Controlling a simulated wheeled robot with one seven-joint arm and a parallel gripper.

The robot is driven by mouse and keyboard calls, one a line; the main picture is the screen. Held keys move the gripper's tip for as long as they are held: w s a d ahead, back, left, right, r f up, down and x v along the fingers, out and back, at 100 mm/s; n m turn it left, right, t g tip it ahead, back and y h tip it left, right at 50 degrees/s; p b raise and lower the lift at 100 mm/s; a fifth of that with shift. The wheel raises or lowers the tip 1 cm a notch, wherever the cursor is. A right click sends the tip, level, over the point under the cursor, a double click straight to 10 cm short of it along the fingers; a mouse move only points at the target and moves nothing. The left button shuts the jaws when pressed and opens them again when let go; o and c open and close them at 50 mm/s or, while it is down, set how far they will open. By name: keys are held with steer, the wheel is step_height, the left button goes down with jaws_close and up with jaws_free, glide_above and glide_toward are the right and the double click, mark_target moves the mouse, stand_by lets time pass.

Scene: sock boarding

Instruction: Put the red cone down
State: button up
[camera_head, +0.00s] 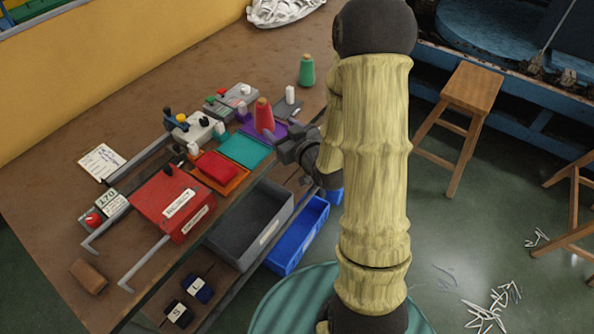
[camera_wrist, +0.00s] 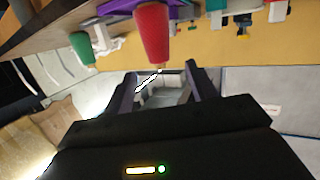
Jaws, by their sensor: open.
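The red cone (camera_head: 264,115) stands upright on a purple tray or mat (camera_head: 297,133) on the brown table. In the wrist view, which looks upside down, the red cone (camera_wrist: 152,32) hangs from the top with its base against the purple surface (camera_wrist: 120,12). My gripper (camera_head: 284,143) is close to the right of the cone in the head view. In the wrist view the two fingers of my gripper (camera_wrist: 162,82) are spread, with nothing held between them. The cone is beyond the fingers and seems apart from them.
A green cone (camera_head: 306,70) stands behind, also seen in the wrist view (camera_wrist: 83,47). A white spool (camera_head: 290,94) is near the purple surface. Teal (camera_head: 243,148) and orange (camera_head: 235,184) trays and a red box (camera_head: 170,200) lie left. Grey (camera_head: 283,208) and blue (camera_head: 318,212) bins sit below the edge.

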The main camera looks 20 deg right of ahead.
steer(key=s+a+m+g+h, duration=0.2)
steer(key=s+g, duration=1)
steer(key=s, duration=0.6)
steer(key=shift+s+r+m+g+h, duration=0.15)
steer(key=shift+r+m+g+h, duration=0.15)
steer(key=shift+m+h, duration=0.35)
steer(key=shift+d, duration=0.1)
stand_by(0.6)
